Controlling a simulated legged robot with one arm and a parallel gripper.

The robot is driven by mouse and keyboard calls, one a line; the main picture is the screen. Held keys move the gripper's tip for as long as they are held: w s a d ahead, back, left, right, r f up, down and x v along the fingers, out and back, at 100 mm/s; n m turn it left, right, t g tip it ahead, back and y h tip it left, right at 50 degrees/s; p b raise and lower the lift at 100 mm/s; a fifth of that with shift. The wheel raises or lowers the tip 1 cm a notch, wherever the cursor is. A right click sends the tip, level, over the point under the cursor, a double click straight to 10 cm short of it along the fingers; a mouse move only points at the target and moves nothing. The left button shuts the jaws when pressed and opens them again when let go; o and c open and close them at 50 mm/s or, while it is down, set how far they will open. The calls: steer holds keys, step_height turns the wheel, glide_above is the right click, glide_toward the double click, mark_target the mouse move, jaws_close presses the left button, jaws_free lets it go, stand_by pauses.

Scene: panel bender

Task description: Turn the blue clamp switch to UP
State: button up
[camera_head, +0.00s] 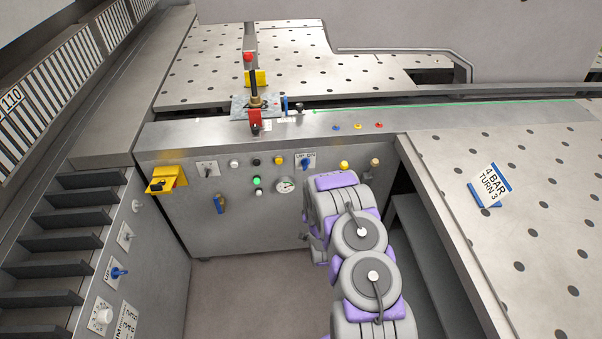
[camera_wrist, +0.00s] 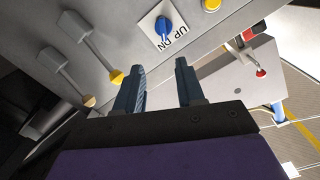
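A blue switch (camera_head: 305,164) sits on a small white plate lettered UP and what looks like DN, near the top of the grey front panel. In the wrist view this blue switch (camera_wrist: 164,28) is ahead of and apart from my gripper (camera_wrist: 158,75). My gripper's two dark fingers are spread with nothing between them. I cannot clearly tell which word the knob points at. A second blue switch (camera_head: 119,272), with UP lettering beside it, is on the left side panel. The head view hides my gripper behind my arm.
Two lever-like parts, one yellow-tipped (camera_wrist: 116,76), lie left of my fingers. A perforated table (camera_head: 530,220) stands at right.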

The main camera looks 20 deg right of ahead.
mark_target(307, 167)
steer(key=shift+t, duration=0.4)
steer(key=b+x, duration=0.1)
steer(key=x, duration=0.4)
steer(key=b+x, duration=0.1)
steer(key=x, duration=0.4)
steer(key=f+b+x, duration=0.1)
steer(key=x, duration=0.5)
steer(key=shift+a, duration=0.2)
jaws_close()
